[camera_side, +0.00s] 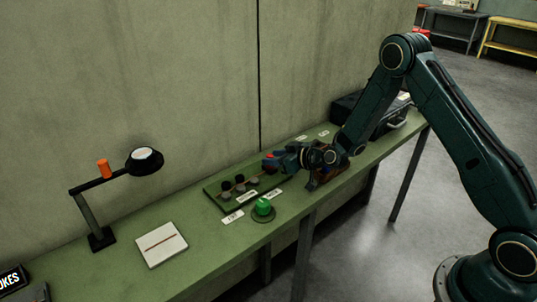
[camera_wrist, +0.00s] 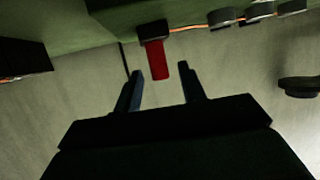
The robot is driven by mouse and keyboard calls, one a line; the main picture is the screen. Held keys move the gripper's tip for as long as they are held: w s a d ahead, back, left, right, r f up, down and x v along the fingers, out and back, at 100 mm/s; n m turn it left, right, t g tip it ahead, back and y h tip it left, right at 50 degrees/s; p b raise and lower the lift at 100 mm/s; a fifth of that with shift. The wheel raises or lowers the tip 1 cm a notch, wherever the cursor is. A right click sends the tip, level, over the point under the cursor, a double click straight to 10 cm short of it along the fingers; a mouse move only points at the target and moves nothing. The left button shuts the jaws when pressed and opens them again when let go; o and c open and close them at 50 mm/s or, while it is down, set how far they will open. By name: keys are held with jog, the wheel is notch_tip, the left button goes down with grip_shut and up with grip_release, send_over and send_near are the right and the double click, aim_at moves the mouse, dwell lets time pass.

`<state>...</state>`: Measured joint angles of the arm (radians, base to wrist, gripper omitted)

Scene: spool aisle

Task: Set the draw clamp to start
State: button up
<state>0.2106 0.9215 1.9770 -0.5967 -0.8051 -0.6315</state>
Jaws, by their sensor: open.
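In the wrist view a red lever (camera_wrist: 155,60), which looks like the draw clamp's handle, stands out from a dark block (camera_wrist: 152,30) on the green bench. My gripper (camera_wrist: 161,69) is open, with one finger on each side of the red lever and a visible gap to both. In the side view my gripper (camera_side: 277,161) is low over the far end of a green board, and a bit of red (camera_side: 268,162) shows by its tips. The arm and fingers hide most of the clamp there. The label texts are too small to read.
The board (camera_side: 213,190) carries several dark posts (camera_side: 239,179) with a copper-coloured wire. A green button (camera_side: 263,206) and white labels (camera_side: 232,216) lie in front. A lamp (camera_side: 144,160) and white pad (camera_side: 161,244) stand left. A black case (camera_side: 390,117) is behind right. The wall is close behind.

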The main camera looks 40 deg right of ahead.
jog(key=shift+x, duration=1.25)
grip_shut()
